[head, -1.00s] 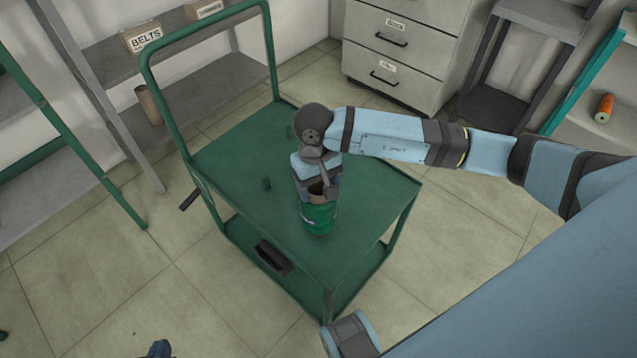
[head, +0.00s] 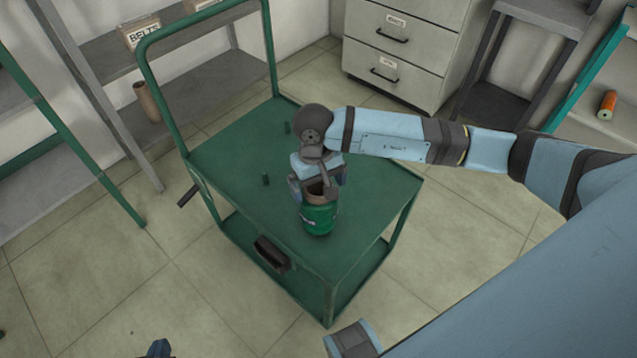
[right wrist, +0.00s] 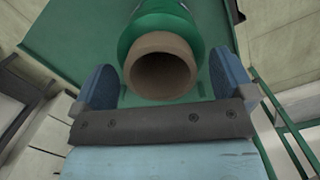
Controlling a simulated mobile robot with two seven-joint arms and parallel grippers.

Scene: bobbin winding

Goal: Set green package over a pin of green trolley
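The green package (head: 319,220), a green roll with a brown hollow core, stands upright on the green trolley (head: 235,150) top near its front edge. Whether a pin is inside it is hidden. Two short green pins show bare, one left of the package (head: 265,180) and one farther back (head: 287,128). Only a cropped tip of my left gripper (head: 158,349) shows at the bottom edge.
The trolley's tall handle (head: 148,95) rises at the left, and a dark bin (head: 271,254) sits on its lower level. Grey shelves (head: 185,85) stand behind left, a drawer cabinet (head: 400,60) at the back. An orange roll (head: 607,105) lies on the right shelf.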

